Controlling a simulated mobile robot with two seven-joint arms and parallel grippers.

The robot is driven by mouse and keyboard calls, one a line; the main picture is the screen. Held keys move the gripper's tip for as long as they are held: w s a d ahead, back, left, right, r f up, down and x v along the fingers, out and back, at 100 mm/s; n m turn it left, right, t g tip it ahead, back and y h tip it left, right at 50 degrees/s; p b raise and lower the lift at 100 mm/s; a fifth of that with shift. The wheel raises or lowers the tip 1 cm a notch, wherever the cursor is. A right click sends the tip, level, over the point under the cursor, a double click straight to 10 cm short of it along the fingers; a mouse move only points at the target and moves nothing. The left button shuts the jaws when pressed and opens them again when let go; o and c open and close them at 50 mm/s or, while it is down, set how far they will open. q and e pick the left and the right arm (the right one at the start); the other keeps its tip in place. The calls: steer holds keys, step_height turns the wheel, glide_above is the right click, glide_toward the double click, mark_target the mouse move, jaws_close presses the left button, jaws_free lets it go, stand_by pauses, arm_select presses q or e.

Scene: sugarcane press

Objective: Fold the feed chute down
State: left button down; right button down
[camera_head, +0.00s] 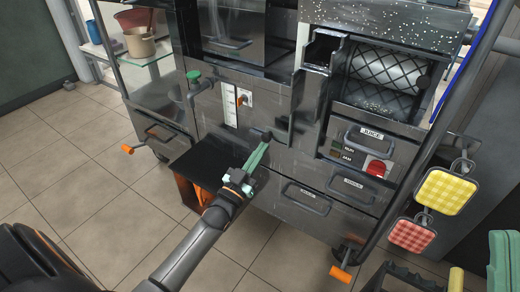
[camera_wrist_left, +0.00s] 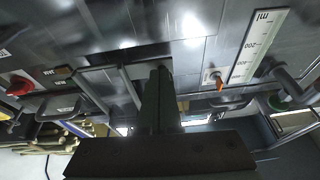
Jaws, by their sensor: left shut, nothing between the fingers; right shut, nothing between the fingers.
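An upright stepped metal piece, which looks like the feed chute (camera_head: 303,108), stands against the press front, left of the roller opening (camera_head: 384,82). My left gripper (camera_head: 262,146) has its green fingers shut and empty. They point up at the press front, just below and left of that piece. I cannot tell whether the fingertips touch it. In the left wrist view the shut fingers (camera_wrist_left: 160,95) lie before the dark metal front.
A black shelf (camera_head: 203,160) juts out left of my left gripper. Drawer handles (camera_head: 306,198), a red knob (camera_head: 376,168) and a green-topped tap (camera_head: 194,78) stick out of the front. Yellow (camera_head: 446,192) and red (camera_head: 411,235) checked pads hang at right. The tiled floor at left is clear.

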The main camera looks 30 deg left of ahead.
arm_select(q)
steer(key=shift+w, duration=0.45)
